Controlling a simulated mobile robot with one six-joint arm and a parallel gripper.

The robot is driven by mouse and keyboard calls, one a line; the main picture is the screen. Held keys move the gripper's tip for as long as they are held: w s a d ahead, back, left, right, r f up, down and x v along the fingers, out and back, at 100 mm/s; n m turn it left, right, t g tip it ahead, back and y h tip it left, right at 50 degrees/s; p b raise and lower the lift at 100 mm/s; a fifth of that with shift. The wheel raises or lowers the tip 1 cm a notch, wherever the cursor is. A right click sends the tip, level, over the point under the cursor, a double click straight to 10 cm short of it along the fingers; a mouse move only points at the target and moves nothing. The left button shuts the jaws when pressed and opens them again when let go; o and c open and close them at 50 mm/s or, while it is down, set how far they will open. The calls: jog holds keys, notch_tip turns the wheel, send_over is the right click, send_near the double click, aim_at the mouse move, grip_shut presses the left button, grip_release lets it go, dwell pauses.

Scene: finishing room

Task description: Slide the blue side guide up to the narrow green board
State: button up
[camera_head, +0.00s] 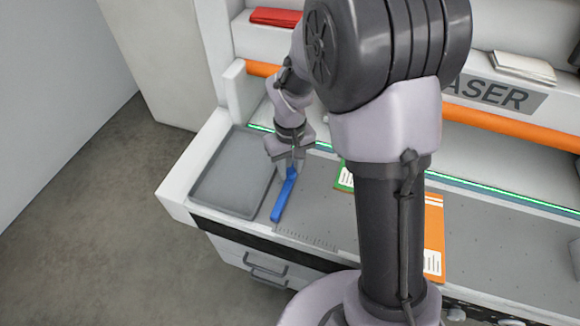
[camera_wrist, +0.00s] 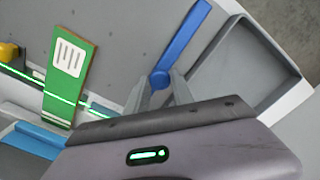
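The blue side guide (camera_head: 283,200) is a long bar on the grey bed, beside the grey tray; it also shows in the wrist view (camera_wrist: 184,40), with a round knob at its near end. The narrow green board (camera_head: 345,179) is partly hidden by my arm in the head view; the wrist view shows it (camera_wrist: 70,72) with a white label, well apart from the guide. My gripper (camera_head: 288,168) is at the guide's far end in the head view. In the wrist view its two fingers (camera_wrist: 158,83) stand open on either side of the knob, with gaps visible.
A grey tray (camera_head: 200,190) lies left of the guide. An orange board (camera_head: 434,225) lies beyond my arm to the right. Bare grey bed (camera_wrist: 125,40) lies between guide and green board. A green-lit strip (camera_head: 480,184) runs along the back.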

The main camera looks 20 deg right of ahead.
grip_shut()
dwell(1.0)
jog(key=s+d, duration=0.1)
jog(key=d, duration=0.1)
jog(key=s+d, duration=0.2)
jog(key=d, duration=0.1)
jog(key=s+d, duration=0.2)
jog(key=shift+s+d, duration=0.15)
jog(key=shift+d, duration=0.05)
jog(key=o, duration=0.9)
grip_release()
jog(key=shift+c, duration=0.2)
